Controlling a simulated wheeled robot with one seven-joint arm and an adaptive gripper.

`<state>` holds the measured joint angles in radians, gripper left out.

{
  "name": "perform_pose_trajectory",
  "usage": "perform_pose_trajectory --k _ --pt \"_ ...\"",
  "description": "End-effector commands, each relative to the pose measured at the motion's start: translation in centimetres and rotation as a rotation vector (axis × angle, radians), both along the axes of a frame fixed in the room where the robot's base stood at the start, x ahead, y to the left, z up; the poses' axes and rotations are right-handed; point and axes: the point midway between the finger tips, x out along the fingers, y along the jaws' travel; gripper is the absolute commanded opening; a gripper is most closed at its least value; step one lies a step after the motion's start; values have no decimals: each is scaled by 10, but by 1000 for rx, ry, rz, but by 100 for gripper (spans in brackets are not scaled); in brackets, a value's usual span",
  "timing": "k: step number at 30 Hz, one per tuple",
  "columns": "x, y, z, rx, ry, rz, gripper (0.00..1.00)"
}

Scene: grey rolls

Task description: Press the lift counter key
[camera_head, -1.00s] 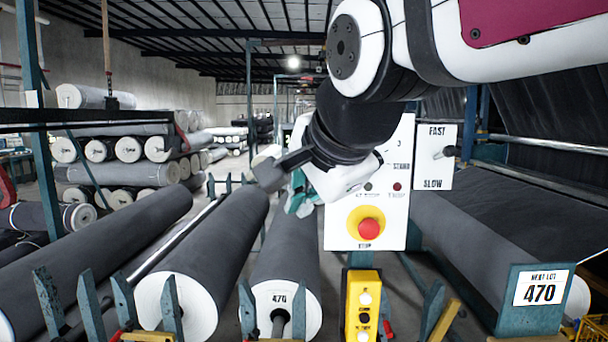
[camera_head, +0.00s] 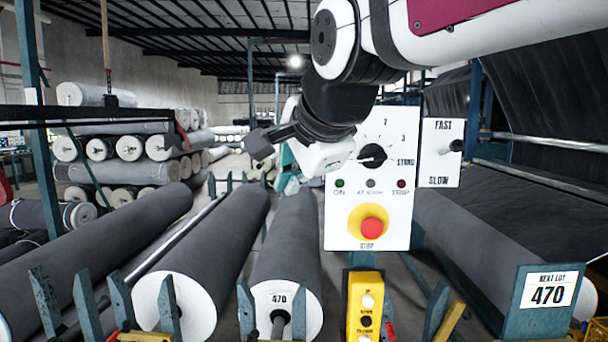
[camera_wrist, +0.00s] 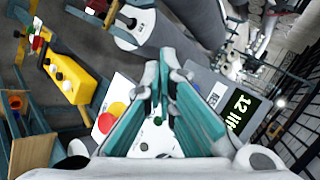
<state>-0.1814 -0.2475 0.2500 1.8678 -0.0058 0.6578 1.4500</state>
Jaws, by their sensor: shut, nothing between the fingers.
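The lift counter (camera_wrist: 225,100) is a grey box to the right of my fingers in the wrist view. Its dark display (camera_wrist: 240,111) shows green characters starting "12". A small white patch (camera_wrist: 214,94) with dark marks is on the box beside the display; I cannot tell whether it is the key or a label. In the head view my arm hides most of the counter. My gripper (camera_wrist: 164,62), with teal fingers, is shut and empty. In the head view it (camera_head: 289,182) hangs above the far end of the roll tagged 470, left of the white control panel (camera_head: 340,225).
The panel carries a red stop button (camera_head: 371,228) on yellow and a black dial (camera_head: 372,155). A yellow button box (camera_head: 365,305) stands below. Grey rolls (camera_head: 215,255) lie on teal racks at left and centre. A "NEXT LOT 470" sign (camera_head: 548,290) stands at right.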

Motion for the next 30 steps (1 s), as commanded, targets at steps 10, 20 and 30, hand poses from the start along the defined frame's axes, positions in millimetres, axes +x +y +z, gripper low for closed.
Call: perform_pose_trajectory --k 10,20,30 --pt "41 -1 0 0 1 0 0" --pt "51 -2 0 -1 -1 1 0" --pt "51 -2 0 -1 0 1 0"
